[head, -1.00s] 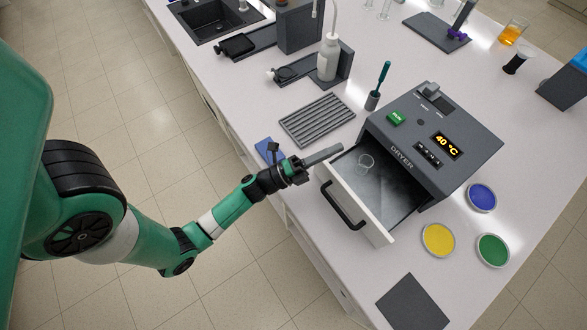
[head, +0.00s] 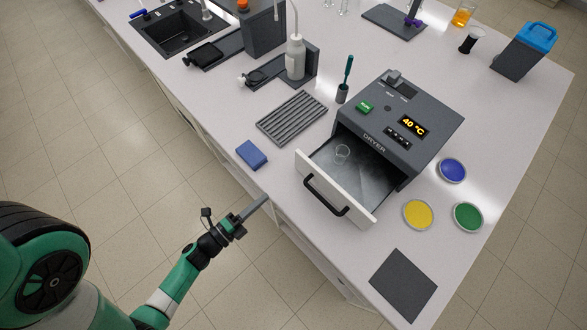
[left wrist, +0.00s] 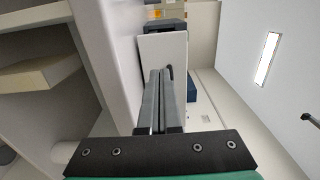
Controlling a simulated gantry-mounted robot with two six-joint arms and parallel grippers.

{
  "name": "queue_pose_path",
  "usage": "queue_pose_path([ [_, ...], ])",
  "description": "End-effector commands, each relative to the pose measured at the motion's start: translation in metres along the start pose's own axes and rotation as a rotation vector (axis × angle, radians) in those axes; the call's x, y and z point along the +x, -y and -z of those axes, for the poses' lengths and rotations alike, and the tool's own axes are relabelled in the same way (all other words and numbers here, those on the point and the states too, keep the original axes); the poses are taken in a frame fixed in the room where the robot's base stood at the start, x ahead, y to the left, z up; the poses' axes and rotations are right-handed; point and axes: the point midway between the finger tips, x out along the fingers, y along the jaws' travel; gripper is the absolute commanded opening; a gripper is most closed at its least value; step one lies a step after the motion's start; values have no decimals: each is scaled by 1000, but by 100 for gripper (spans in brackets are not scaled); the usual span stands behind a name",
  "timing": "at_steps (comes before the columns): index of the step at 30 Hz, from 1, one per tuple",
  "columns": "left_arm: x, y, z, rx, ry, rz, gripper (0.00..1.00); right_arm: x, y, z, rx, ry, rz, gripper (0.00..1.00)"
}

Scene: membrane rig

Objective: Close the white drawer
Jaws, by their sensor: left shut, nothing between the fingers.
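The white drawer (head: 362,208) stands pulled out of the grey dryer (head: 420,120), its black handle (head: 325,196) facing the table's front edge. My right gripper is not in view.
A blue block (head: 251,155) and a grey ribbed tray (head: 292,118) lie left of the drawer. Yellow (head: 418,214), green (head: 468,217) and blue (head: 453,170) dishes lie right of the dryer. A dark mat (head: 403,285) lies at the front. The tabletop before the blue block is clear.

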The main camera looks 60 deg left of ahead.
Motion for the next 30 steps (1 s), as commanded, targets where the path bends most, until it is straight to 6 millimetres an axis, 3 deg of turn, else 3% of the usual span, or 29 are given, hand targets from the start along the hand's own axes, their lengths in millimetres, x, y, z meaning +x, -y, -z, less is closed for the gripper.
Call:
queue_pose_path([
  [5, 20, -2, 4, -4, -14, 0, 0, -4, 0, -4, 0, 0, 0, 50],
  [18, 114, 0, 2, -4, -5, 1, 0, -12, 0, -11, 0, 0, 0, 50],
  [24, 132, -1, 2, -4, -4, -1, 0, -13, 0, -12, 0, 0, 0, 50],
  [30, 134, -1, 2, -4, -3, -2, 0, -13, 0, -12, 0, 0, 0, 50],
])
